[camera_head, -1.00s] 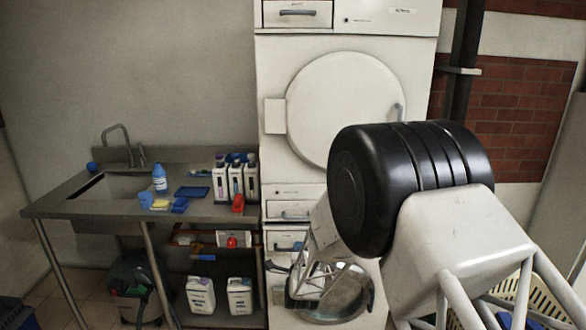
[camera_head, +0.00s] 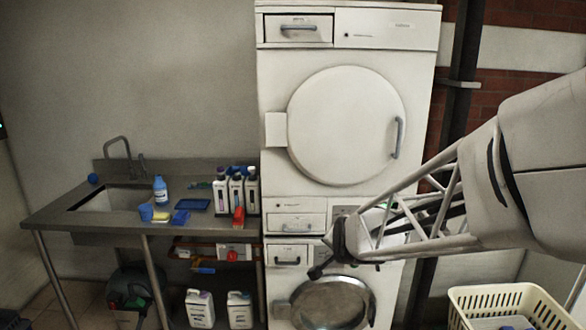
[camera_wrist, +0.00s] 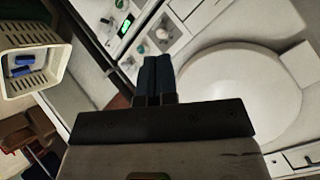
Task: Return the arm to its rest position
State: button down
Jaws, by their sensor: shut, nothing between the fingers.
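My arm reaches in from the right in the head view. My gripper (camera_head: 320,270) is at its end, in front of the stacked white machines (camera_head: 275,100), near the drawer level between the two round doors. In the wrist view the dark fingers of my gripper (camera_wrist: 157,66) lie together with nothing between them. I cannot tell from the head view how far the gripper is from the machine fronts. Part of the lower machine is hidden behind the arm.
A cream basket (camera_head: 500,292) stands at the lower right, with blue things inside in the wrist view. A metal sink table (camera_head: 110,212) with bottles stands left. The upper round door (camera_head: 345,125) looks shut. A dark pipe (camera_head: 462,70) runs beside the machines.

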jog(key=s+d+r+n+g, duration=0.1)
jog(key=s+d+n+g, duration=0.1)
jog(key=s, duration=0.8)
jog(key=s+d+r+n+g, duration=0.2)
jog(key=s+g, duration=0.1)
jog(key=s, duration=0.8)
jog(key=s+d+r+n+g+h, duration=0.1)
jog(key=s+d+n+g, duration=0.1)
jog(key=s, duration=0.9)
jog(key=shift+s+d+r+n+g, duration=0.25)
jog(key=shift+d+n+g, duration=0.15)
jog(key=shift+d+n, duration=0.15)
